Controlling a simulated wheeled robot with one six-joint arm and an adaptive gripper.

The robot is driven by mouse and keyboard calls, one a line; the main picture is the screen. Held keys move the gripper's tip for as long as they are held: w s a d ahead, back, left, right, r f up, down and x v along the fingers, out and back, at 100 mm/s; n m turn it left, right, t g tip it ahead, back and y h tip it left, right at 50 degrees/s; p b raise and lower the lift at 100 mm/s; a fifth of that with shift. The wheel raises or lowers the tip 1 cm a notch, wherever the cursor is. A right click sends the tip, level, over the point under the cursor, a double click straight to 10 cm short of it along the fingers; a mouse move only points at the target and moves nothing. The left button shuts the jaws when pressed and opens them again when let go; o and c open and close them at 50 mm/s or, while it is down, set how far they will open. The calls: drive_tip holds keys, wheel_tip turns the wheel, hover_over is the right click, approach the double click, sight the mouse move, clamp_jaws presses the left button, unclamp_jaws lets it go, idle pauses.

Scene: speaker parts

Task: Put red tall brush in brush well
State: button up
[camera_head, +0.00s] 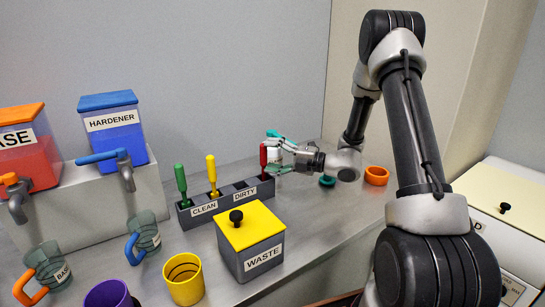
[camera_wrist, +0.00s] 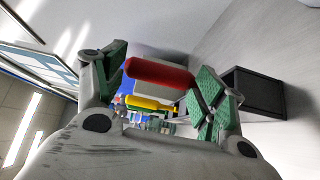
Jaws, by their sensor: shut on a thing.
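The red tall brush (camera_head: 263,157) is upright at the right end of the grey brush holder (camera_head: 221,208). My gripper (camera_head: 273,155) reaches in from the right and is shut on its red handle. In the wrist view, the red handle (camera_wrist: 160,73) lies between the green finger pads (camera_wrist: 163,88). The brush's lower end is hidden, so I cannot tell whether it sits in the rightmost well or just above it. The holder carries CLEAN and DIRTY labels. A green brush (camera_head: 181,180) and a yellow brush (camera_head: 212,172) stand in its left part.
A grey WASTE box with a yellow lid (camera_head: 250,226) stands in front of the holder. A yellow cup (camera_head: 184,280) and purple cup (camera_head: 108,294) are at front left. An orange ring-shaped cup (camera_head: 376,175) is right of my gripper. The HARDENER dispenser (camera_head: 112,125) is behind left.

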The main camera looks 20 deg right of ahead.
drive_tip(key=shift+f, duration=0.2)
drive_tip(key=o, duration=1.5)
drive_tip(key=shift+c, duration=0.2)
drive_tip(key=shift+r, duration=0.1)
